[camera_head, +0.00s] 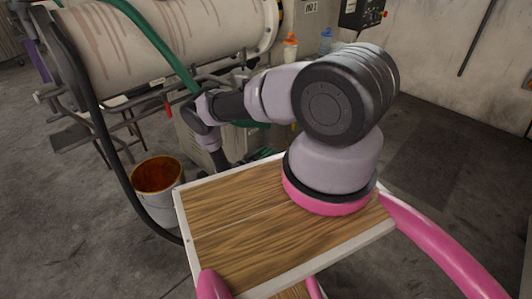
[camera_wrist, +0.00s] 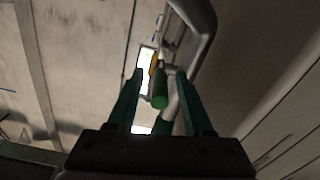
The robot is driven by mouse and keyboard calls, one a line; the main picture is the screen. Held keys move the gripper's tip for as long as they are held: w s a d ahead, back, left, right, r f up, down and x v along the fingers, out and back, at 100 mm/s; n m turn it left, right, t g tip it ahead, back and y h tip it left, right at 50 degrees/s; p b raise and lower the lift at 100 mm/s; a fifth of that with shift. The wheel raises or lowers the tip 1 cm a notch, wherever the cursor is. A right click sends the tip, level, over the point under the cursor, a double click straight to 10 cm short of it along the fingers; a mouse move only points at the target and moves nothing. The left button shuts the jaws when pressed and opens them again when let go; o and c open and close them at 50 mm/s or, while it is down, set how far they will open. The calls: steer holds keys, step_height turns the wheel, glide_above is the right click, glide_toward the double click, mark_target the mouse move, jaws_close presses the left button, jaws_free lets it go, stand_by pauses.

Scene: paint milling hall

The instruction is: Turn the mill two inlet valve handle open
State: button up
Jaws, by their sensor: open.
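In the wrist view my gripper (camera_wrist: 161,75) is open, with dark green fingers apart. A green rounded grip (camera_wrist: 160,92) shows between the fingers, seen nearly end-on; neither finger visibly touches it. It looks like a valve handle, but no label shows which one. A small yellow part (camera_wrist: 153,64) and a bent grey pipe (camera_wrist: 202,45) lie beyond it. In the head view a cream, paint-streaked mill drum (camera_head: 165,40) lies at the upper left, and my arm reaches towards its underside. My fingertips cannot be made out there.
A red lever (camera_head: 168,107) hangs below the drum. A green hose (camera_head: 160,48) and a black hose (camera_head: 95,100) run down past it. A bucket with rusty-brown contents (camera_head: 157,178) stands on the floor. Orange-topped (camera_head: 290,45) and blue (camera_head: 326,40) bottles stand behind. Floor at right is clear.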

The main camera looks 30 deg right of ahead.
jaws_close()
stand_by(1.4)
